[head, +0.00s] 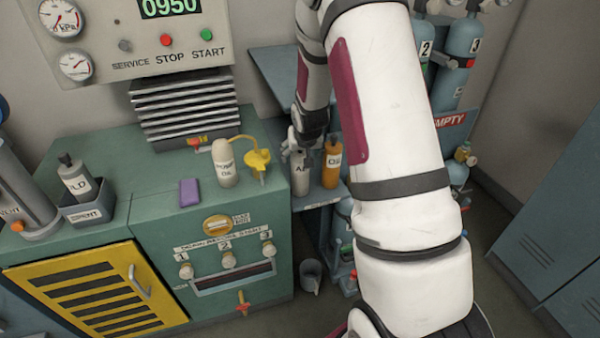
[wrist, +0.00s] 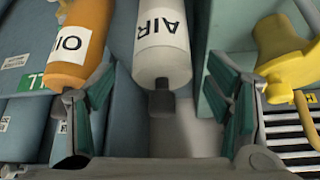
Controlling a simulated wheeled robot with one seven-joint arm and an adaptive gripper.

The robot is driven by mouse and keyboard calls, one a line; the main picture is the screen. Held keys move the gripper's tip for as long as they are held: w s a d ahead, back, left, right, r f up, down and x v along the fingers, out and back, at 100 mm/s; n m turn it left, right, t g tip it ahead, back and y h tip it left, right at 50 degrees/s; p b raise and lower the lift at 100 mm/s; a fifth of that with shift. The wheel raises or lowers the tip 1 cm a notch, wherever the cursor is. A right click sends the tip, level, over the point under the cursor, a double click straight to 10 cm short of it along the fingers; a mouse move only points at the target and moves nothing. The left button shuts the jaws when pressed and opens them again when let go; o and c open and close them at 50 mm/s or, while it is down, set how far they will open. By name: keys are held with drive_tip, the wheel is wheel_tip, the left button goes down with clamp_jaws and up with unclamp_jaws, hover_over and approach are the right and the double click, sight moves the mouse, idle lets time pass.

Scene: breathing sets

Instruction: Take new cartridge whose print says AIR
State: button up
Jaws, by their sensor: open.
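The new cartridge with the AIR print is a white cylinder with a dark cap. In the wrist view the AIR cartridge (wrist: 162,58) lies between the two spread fingers of my gripper (wrist: 165,105), with clear gaps on both sides. In the head view the AIR cartridge (head: 300,172) stands upright on a small shelf, partly hidden by my gripper (head: 302,148) above it. An orange cartridge with OIL print (head: 331,164) stands just to its right. In the wrist view the orange cartridge (wrist: 80,42) is close by my left finger.
A purple block (head: 189,192) lies there too. A SPENT bin (head: 88,208) holds an old cartridge. Gas bottles (head: 462,55) stand behind my arm.

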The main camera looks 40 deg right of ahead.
sight(301, 153)
drive_tip(key=shift+x, duration=1.85)
drive_tip(key=shift+w+r, duration=0.1)
clamp_jaws()
